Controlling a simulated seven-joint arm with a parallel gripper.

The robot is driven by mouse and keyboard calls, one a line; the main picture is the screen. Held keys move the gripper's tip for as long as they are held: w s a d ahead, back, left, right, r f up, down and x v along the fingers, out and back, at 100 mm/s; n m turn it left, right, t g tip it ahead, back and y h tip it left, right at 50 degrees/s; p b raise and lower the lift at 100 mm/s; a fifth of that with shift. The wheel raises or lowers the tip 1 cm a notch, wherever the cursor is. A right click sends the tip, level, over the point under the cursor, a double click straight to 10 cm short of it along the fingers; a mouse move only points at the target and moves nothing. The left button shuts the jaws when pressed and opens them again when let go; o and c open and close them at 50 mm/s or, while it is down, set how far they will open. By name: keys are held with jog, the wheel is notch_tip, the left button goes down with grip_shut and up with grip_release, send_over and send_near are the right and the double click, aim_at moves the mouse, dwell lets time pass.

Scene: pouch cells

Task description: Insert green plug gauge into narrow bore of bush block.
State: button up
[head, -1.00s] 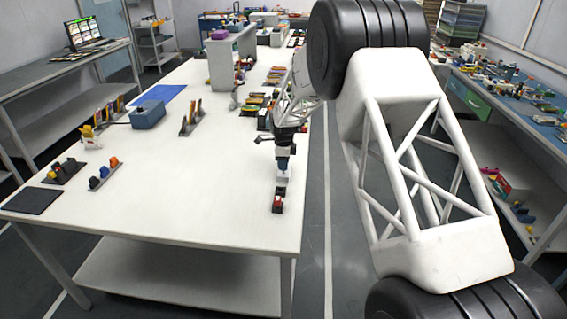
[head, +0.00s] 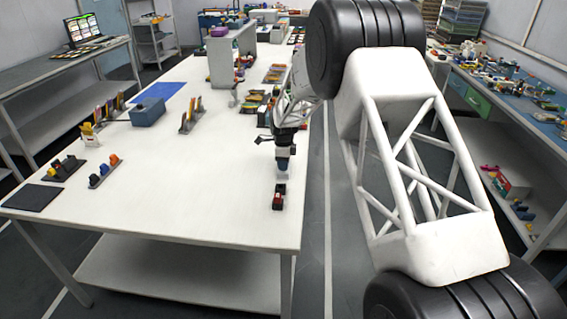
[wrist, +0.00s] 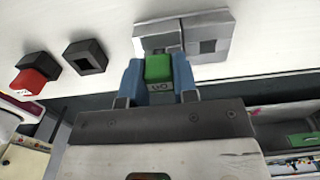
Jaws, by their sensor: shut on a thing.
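My gripper (wrist: 157,82) has blue fingers, shut on the green plug gauge (wrist: 158,67) in the wrist view. Another dark area (wrist: 157,42) lies at the left, partly covered by the plug gauge. I cannot tell whether the plug gauge touches the block or is above it. In the head view my gripper (head: 283,166) is low near the table's right edge; the plug gauge cannot be made out there.
In the wrist view a black square socket (wrist: 87,56) and a red piece in a black holder (wrist: 30,80) stand left of the bush block. The table (head: 190,190) is clear left of my gripper. A blue box (head: 148,111) and racks of parts stand farther left.

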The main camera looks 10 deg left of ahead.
jog(key=shift+f, duration=0.65)
jog(key=o, duration=1)
jog(key=shift+r, duration=3.85)
